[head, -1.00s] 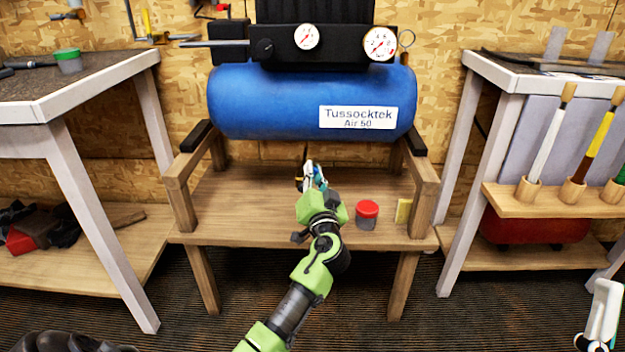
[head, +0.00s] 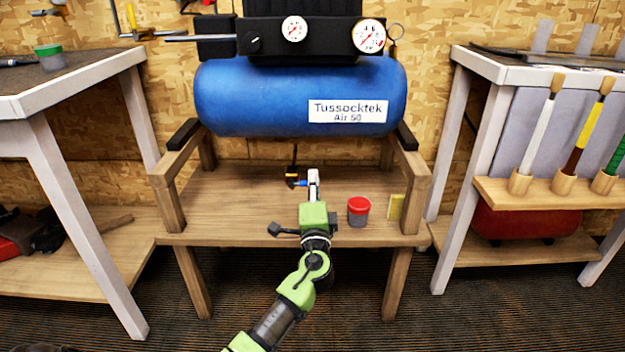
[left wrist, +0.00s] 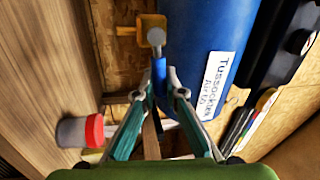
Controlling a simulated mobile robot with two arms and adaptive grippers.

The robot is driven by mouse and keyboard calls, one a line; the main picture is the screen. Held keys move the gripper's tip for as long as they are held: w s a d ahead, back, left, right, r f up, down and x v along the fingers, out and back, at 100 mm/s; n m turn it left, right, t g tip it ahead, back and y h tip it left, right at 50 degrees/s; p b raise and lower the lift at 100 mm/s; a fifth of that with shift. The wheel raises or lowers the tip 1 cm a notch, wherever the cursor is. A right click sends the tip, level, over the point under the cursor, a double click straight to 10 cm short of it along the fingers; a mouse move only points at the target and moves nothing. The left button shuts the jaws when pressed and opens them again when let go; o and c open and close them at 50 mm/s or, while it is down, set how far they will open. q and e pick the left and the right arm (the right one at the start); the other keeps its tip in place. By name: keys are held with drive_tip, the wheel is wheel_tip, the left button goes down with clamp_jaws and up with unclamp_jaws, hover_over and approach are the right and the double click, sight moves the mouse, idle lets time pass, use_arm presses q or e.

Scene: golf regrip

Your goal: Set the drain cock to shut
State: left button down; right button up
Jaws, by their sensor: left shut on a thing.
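The drain cock hangs on a dark pipe (head: 294,158) below the blue air tank (head: 262,98). In the left wrist view its brass body (left wrist: 150,24) has a grey round end, and its blue lever (left wrist: 159,76) lies between my fingers, roughly at right angles to the body. In the head view the small blue lever (head: 301,183) points right, its end partly hidden by my fingers. My left gripper (head: 314,178) is shut on the lever; its fingertips (left wrist: 158,84) also show in the left wrist view. My right gripper is out of view.
A red-lidded jar (head: 358,211) and a yellow block (head: 396,207) stand on the wooden stand (head: 235,215), right of my gripper. The stand's armrests (head: 417,170) flank the tank. The stand's left part is clear. Benches stand on both sides.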

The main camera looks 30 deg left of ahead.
use_arm(q)
drive_tip(key=shift+f+m+h, duration=0.3)
drive_tip(key=shift+f+m, duration=0.15)
drive_tip(key=shift+m, duration=0.35)
drive_tip(key=c, duration=2.1)
unclamp_jaws()
drive_tip(key=v, duration=1.2)
drive_tip(key=shift+f, duration=0.2)
